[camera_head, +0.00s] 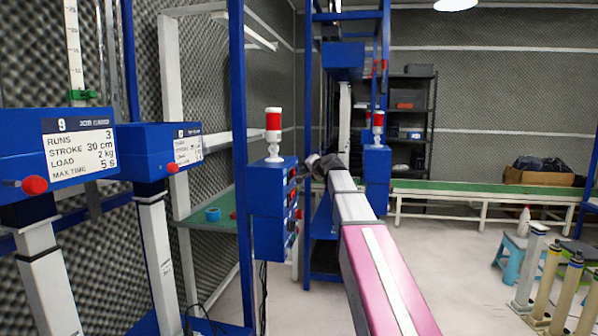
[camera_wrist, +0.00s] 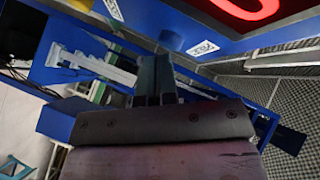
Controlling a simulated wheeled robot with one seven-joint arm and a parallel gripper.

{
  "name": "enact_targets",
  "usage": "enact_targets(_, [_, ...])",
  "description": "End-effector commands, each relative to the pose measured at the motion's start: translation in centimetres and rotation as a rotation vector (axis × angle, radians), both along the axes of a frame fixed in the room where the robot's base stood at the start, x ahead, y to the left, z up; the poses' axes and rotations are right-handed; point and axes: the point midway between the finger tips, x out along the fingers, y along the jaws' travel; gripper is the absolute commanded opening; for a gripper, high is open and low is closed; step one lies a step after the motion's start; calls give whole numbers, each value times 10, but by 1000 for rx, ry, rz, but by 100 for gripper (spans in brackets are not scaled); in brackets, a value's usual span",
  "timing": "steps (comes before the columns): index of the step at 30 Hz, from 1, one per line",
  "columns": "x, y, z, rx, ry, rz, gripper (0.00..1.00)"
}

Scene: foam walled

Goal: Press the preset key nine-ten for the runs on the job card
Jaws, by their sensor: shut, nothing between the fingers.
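The job card (camera_head: 78,145) on the left blue housing is marked 9 and reads RUNS 3, stroke 30 cm, load 2 kg, max time 5 s. A second card (camera_head: 187,148) on the housing behind is too small to read fully. A blue control box (camera_head: 268,205) with a red-and-white lamp on top carries several dark, red-marked units on its right side, seen edge-on; I cannot read any key labels. My gripper (camera_head: 312,160) is by the upper right side of this box; contact cannot be told. In the wrist view my gripper (camera_wrist: 155,80) is shut and empty.
Red knobs (camera_head: 35,185) stick out from the left housings. A blue upright (camera_head: 240,130) stands just behind the control box. A green conveyor (camera_head: 450,188) crosses the back. A blue stool and posts stand at right. Floor between is clear. A red-lit panel (camera_wrist: 245,10) shows in the wrist view.

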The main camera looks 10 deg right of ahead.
Motion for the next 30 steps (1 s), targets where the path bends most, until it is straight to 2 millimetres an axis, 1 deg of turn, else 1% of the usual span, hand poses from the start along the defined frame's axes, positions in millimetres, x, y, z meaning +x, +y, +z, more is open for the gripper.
enact_targets(22, [2, 5, 0, 0, 0, 0, 0])
enact_targets(30, [-1, -2, 0, 0, 0, 0, 0])
